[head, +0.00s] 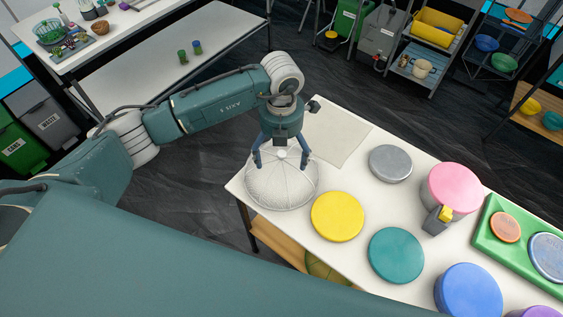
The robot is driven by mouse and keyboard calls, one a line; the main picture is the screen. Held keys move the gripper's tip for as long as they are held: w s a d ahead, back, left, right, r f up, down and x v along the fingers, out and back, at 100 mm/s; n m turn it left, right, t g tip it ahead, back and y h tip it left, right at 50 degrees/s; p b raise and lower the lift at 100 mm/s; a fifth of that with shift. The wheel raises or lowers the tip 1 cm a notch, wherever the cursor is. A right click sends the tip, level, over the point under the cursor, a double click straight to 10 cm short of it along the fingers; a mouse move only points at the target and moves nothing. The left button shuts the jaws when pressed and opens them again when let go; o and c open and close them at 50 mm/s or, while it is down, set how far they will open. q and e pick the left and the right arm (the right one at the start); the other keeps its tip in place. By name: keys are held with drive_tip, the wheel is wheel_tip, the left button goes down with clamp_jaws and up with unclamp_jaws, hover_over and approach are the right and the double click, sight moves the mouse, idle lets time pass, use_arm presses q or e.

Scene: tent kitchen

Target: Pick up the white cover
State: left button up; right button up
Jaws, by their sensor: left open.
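The white cover (281,187) is a round, ribbed, mesh-like dome at the left end of the white table. My left gripper (283,165) is directly above it, pointing down, with its fingers spread open over the top of the dome. The fingertips look close to the cover's upper surface or at it; I cannot tell if they touch. My right gripper is not in the head view.
The white table (407,156) also bears a yellow disc (337,216), a teal disc (396,255), a grey disc (390,163), a pink round item (452,187), a blue one (468,290) and a green tray (491,237). A pale sheet (338,135) lies behind the cover.

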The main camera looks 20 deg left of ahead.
use_arm(q)
drive_tip(key=shift+f, duration=0.4)
drive_tip(key=c, duration=1.7)
drive_tip(key=shift+o, duration=0.2)
drive_tip(key=shift+r, duration=0.1)
